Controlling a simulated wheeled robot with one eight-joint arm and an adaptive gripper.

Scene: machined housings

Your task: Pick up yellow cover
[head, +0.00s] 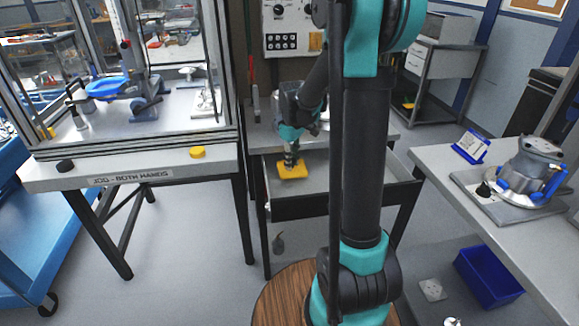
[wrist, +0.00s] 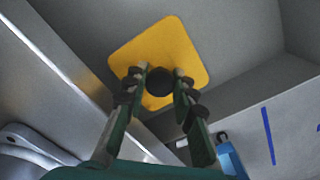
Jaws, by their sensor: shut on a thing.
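The yellow cover (head: 292,170) is a flat square plate with rounded corners. It is inside the open grey drawer (head: 322,205) in the head view, toward the drawer's left side. In the wrist view the yellow cover (wrist: 185,48) has a round black knob (wrist: 160,80) at its middle. My gripper (head: 291,160) is directly above the cover, pointing down. In the wrist view the fingertips of my gripper (wrist: 161,72) are on either side of the knob, shut on it. Whether the cover touches the drawer floor I cannot tell.
The drawer walls surround the gripper closely. A bench with a glass-fronted enclosure and a yellow button (head: 197,152) stands at left. A right-hand table holds a metal housing (head: 532,170) with blue clamps and a blue-framed card (head: 471,146). A blue bin (head: 487,277) is on the floor.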

